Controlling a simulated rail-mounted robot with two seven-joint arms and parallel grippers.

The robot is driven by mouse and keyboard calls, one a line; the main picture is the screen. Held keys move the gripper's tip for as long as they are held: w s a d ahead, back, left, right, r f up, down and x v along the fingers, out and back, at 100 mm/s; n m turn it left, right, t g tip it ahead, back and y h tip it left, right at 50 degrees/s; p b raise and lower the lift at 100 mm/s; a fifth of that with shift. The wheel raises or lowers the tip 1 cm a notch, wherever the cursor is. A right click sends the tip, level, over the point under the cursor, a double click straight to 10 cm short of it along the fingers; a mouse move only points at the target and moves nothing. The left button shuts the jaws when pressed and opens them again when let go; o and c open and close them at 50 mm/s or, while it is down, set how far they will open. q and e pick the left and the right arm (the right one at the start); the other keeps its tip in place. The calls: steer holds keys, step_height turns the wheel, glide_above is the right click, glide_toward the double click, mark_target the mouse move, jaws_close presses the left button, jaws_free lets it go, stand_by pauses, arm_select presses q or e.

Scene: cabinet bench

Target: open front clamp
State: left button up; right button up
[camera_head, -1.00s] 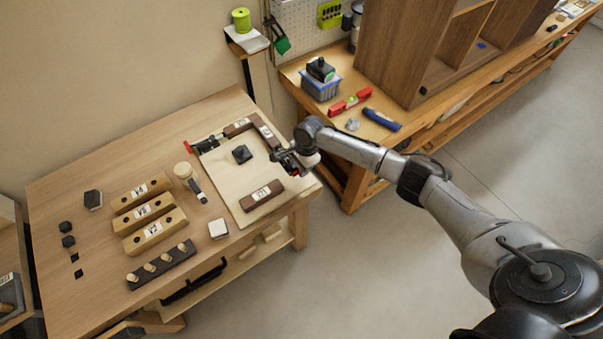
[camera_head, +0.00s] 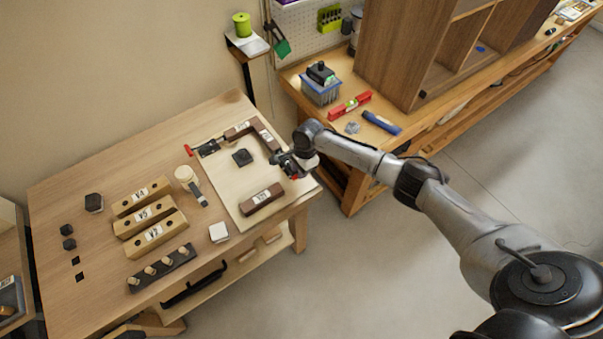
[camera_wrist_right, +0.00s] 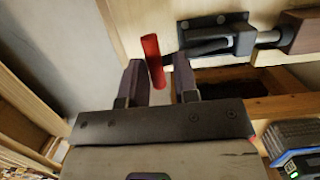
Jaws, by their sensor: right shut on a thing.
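My right gripper (camera_head: 284,164) is at the right edge of the pale board (camera_head: 229,181). In the right wrist view its two fingers (camera_wrist_right: 156,73) are shut on the red handle (camera_wrist_right: 152,58) of the front clamp, which stands up between them. The clamp's dark metal body (camera_wrist_right: 217,38) and its plunger lie to the right, pointing towards a brown block (camera_wrist_right: 303,32). In the head view the gripper hides most of this clamp. Another red-handled clamp (camera_head: 207,147) sits at the board's far left corner. My left gripper is not in view.
Brown labelled blocks (camera_head: 262,200) and a small dark block (camera_head: 242,157) lie on the board. Wooden blocks (camera_head: 150,214), a mallet (camera_head: 185,175) and a peg strip (camera_head: 162,269) stand on the bench to the left.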

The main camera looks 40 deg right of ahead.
steer(key=shift+a+r+p, duration=0.1)
steer(key=shift+r+p, duration=0.2)
steer(key=shift+r, duration=0.05)
steer(key=shift+c, duration=0.8)
steer(key=shift+r, duration=0.2)
steer(key=shift+w+r, duration=0.15)
steer(key=shift+o, duration=0.8)
steer(key=shift+w+r+p, duration=0.5)
steer(key=shift+p, duration=0.05)
steer(key=shift+r, duration=0.1)
